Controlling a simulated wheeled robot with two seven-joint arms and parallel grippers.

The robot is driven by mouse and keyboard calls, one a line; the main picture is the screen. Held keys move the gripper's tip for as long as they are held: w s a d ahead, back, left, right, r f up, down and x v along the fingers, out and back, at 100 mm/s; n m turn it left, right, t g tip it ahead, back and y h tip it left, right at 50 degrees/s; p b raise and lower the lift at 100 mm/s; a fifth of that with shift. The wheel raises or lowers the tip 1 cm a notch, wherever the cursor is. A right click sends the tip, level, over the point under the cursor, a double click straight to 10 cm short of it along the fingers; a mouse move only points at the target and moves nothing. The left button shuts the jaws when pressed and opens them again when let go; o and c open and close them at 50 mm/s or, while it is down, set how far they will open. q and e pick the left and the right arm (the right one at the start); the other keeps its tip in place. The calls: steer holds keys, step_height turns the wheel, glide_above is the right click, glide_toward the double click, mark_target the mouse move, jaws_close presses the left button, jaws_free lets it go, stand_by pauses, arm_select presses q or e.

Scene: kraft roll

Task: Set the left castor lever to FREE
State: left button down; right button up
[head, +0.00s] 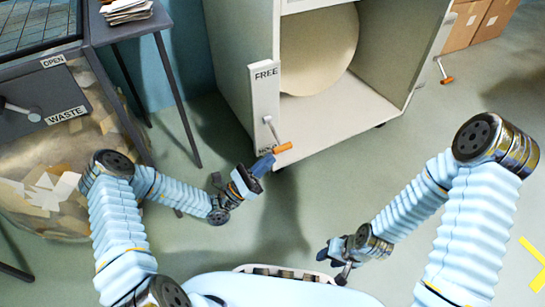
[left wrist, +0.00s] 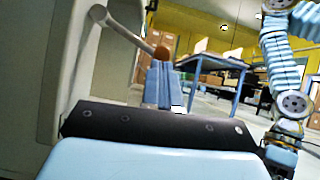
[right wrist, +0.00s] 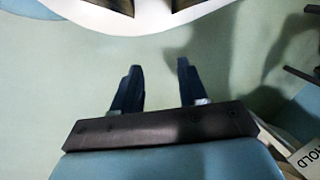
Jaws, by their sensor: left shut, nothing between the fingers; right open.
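The left castor lever has a grey metal arm (head: 271,130) and an orange grip (head: 283,148). It hangs near the lower end of a pale plate (head: 265,95) marked FREE at the top; the lower label is partly covered. My left gripper (head: 264,164) is shut and empty, with its blue fingertips right at the grip. In the left wrist view the orange-brown grip (left wrist: 162,52) shows just past the shut fingers (left wrist: 163,82); I cannot tell whether they touch. My right gripper (head: 330,256) is open and empty, low over the floor; its spread fingers (right wrist: 159,68) show in the right wrist view.
The pale cabinet (head: 345,115) holds a large kraft roll (head: 318,48). Another orange-tipped lever (head: 446,80) is at its right side. A WASTE bin (head: 50,207) and a dark side table (head: 130,25) stand left. Cardboard boxes (head: 480,22) are at back right. Floor between my arms is clear.

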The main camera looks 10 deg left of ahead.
arm_select(q)
step_height(320, 180, up, 11)
steer(key=s+d+n+t+y+p, duration=0.1)
steer(key=n+t+y+p, duration=0.3)
steer(key=n+y+p, duration=0.3)
steer(key=n+p, duration=0.5)
steer(key=p, duration=0.5)
steer(key=shift+a+r+y, duration=0.1)
steer(key=shift+r+y, duration=0.05)
steer(key=shift+y, duration=0.15)
